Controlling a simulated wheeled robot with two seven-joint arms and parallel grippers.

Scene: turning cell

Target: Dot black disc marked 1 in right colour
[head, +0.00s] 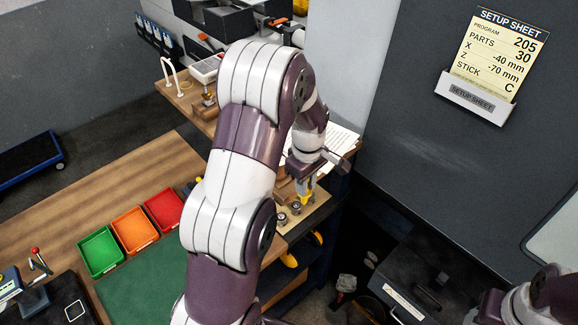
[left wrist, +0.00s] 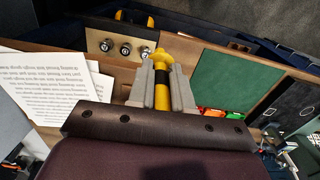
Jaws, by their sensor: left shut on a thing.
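My left gripper (head: 303,180) is shut on a yellow marker-like tool (left wrist: 161,80) with a black band, held between the two grey fingers (left wrist: 163,88) in the left wrist view. In the head view, its yellow end (head: 305,199) points down over a tan board (head: 314,214). Several small round metallic pieces (head: 282,217) with dark centres sit in this board; they also show in the left wrist view (left wrist: 125,49). I cannot read a number on any of them, so I cannot tell a black disc marked 1. My right gripper is out of view.
Green (head: 100,252), orange (head: 134,230) and red (head: 163,210) trays stand on the wooden bench (head: 60,235) by a green mat (head: 145,285). Printed sheets (left wrist: 45,85) lie near the left gripper. A dark panel at right carries a setup sheet (head: 497,55).

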